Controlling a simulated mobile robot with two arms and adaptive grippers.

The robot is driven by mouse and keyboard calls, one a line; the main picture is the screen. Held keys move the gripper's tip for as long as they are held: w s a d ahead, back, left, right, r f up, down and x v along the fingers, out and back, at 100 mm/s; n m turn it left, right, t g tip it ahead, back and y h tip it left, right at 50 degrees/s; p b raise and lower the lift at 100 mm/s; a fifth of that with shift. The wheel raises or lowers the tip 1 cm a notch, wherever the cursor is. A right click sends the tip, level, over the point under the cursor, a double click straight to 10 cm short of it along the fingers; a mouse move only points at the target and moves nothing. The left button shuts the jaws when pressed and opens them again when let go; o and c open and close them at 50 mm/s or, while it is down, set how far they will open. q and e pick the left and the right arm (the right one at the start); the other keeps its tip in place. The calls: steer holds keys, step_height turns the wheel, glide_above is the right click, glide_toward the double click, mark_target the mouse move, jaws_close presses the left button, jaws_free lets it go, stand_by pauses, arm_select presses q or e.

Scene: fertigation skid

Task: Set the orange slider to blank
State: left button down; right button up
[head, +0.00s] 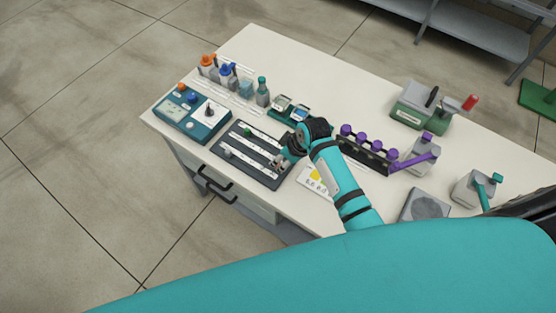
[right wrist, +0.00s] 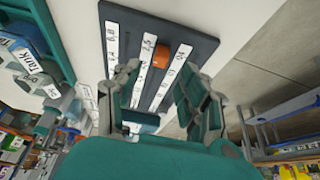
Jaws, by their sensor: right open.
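A dark slider panel (head: 252,155) with white label strips lies near the front edge of the table. It also shows in the right wrist view (right wrist: 117,12). The orange slider (right wrist: 161,56) is a small block on this panel, between printed strips. I cannot make it out in the head view, where my right gripper covers that end of the panel. My right gripper (head: 281,162) is open, above the panel's right end. In the right wrist view its fingertips (right wrist: 158,74) are apart, and the orange block shows between and beyond them. The word blank is not readable. My left gripper is not in view.
A rack with purple-capped tubes (head: 367,153) stands right of my arm. Bare tabletop lies at the back.

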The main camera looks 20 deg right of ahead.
steer(key=x, duration=0.2)
steer(key=shift+a+f, duration=0.1)
steer(key=shift+f, duration=0.2)
steer(key=shift+x, duration=0.85)
jaws_close()
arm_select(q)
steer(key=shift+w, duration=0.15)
